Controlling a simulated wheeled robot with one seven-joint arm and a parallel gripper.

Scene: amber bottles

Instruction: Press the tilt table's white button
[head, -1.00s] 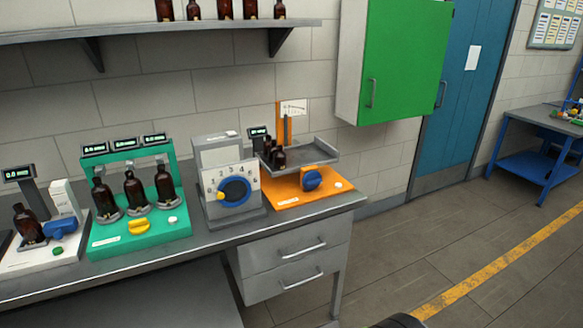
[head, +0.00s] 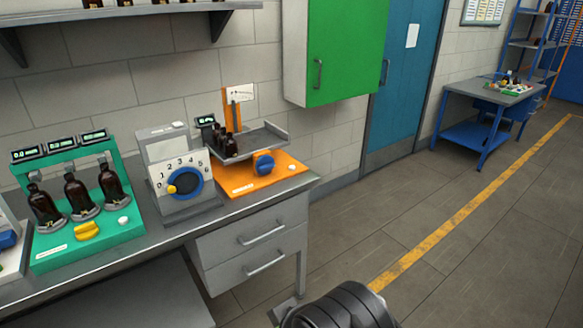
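The tilt table is an orange base (head: 239,185) at the right end of the grey bench, with a tilted grey tray (head: 264,141) above it. Several small amber bottles (head: 228,146) stand at the left side of the tray. A blue knob (head: 264,163) is on the front of the base. The small white button (head: 291,167) is on the base, right of the knob. A dark rounded part of my arm shows at the bottom edge. My gripper is not in view.
Left of the tilt table stand a grey dial unit (head: 184,181) and a green stand (head: 88,238) with amber bottles. Drawers (head: 260,237) are under the bench's right end. A green cabinet (head: 340,50) hangs above. The floor to the right is clear up to a blue table (head: 482,108).

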